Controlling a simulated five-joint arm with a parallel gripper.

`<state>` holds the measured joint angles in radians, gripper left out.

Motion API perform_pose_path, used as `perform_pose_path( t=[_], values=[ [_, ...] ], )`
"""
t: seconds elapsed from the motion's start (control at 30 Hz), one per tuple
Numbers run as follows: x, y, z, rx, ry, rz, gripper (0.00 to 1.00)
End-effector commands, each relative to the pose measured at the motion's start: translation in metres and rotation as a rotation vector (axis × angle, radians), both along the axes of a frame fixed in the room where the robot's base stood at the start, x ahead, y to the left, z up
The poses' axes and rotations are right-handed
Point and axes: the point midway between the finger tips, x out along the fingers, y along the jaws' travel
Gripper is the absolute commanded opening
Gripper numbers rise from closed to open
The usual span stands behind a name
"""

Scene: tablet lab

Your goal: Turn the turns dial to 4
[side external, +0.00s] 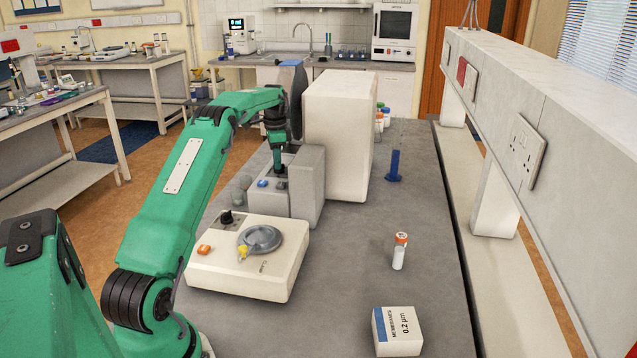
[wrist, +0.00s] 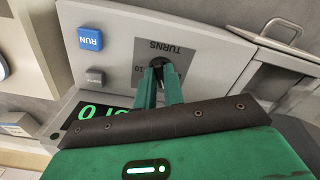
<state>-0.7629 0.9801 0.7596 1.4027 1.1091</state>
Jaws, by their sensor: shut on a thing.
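The turns dial (wrist: 167,64) is a small dark knob on the grey panel (wrist: 205,35) of a boxy machine, under the upside-down label TURNS. My gripper (wrist: 159,68) points down at the panel and its two narrow fingers are shut on the dial, one on each side. The fingers hide most of the dial and much of its scale; a 10 shows at its left. I cannot tell which number the dial points to. In the side view my gripper (side external: 280,179) is at the front of the grey machine (side external: 304,185).
A blue RUN button (wrist: 90,39) and a grey button (wrist: 95,77) lie left of the dial. A green-digit display (wrist: 85,113) is partly hidden by my gripper. A cream device (side external: 215,270) stands in front, a tall white box (side external: 340,130) behind.

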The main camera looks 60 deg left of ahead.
Motion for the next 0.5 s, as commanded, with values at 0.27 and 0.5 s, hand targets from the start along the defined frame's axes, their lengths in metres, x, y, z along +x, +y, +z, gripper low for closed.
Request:
perform_pose_path(
  t=[0.27,0.5],
  values=[
    [0.0018,-0.0001,0.0019,0.005,-0.005,-0.006,0.0],
    [0.0014,-0.0003,0.0015,0.003,-0.003,-0.005,0.32]
  ],
)
